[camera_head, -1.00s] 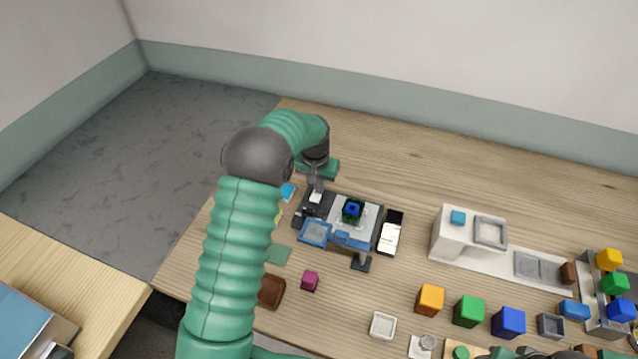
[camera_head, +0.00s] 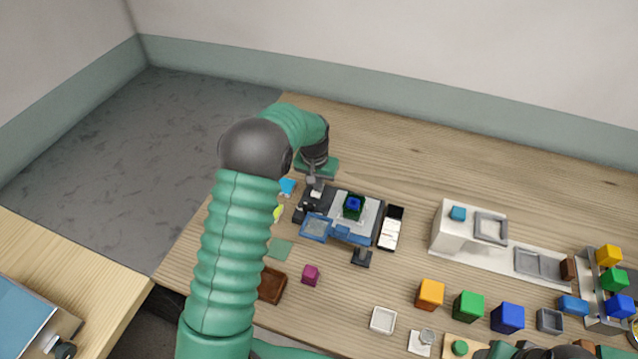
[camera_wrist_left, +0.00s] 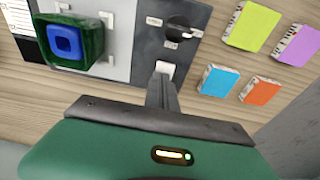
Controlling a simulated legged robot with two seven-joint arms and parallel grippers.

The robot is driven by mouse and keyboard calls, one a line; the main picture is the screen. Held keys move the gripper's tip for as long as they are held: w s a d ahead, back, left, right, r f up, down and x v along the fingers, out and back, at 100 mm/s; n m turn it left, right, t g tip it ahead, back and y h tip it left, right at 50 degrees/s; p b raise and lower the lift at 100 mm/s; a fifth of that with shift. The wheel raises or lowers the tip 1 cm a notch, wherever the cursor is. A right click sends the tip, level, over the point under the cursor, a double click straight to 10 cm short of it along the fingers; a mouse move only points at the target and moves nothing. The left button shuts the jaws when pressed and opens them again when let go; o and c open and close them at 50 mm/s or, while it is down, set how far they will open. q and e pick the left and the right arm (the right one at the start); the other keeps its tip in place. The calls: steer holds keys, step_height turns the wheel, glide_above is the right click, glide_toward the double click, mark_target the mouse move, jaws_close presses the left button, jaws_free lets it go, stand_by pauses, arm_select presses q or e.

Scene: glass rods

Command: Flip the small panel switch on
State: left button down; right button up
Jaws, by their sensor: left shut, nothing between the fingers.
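The panel (camera_wrist_left: 205,55) is a dark grey plate with a black rotary knob (camera_wrist_left: 180,30) and a small white switch (camera_wrist_left: 165,68). In the head view the white switch (camera_head: 317,193) sits at the panel's far edge. My left gripper (camera_head: 315,185) is shut and empty, pointing down at that edge. In the left wrist view its closed fingertips (camera_wrist_left: 162,82) are right at the switch and overlap its lower part; I cannot tell if they touch. The switch's on or off position is not clear.
A green holder with a blue block (camera_head: 353,203) stands beside the panel. A blue-framed tray (camera_head: 316,228) is in front. Coloured cards (camera_wrist_left: 255,25) lie beside the panel. Cubes and a white stand (camera_head: 450,236) are to the right. The table's back is clear.

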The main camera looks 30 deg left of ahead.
arm_select(q)
steer(key=shift+r, duration=0.1)
step_height(320, 180, up, 5)
steer(key=p, duration=0.4)
steer(key=shift+s+d, duration=0.1)
steer(key=shift+d, duration=0.05)
steer(key=shift+s+r+b, duration=0.25)
steer(key=shift+r+b, duration=0.05)
steer(key=shift+b, duration=0.25)
step_height(320, 180, up, 7)
glide_above(316, 197)
steer(key=shift+s+d+r+b, duration=0.15)
steer(key=shift+r+b, duration=0.15)
steer(key=shift+r, duration=0.2)
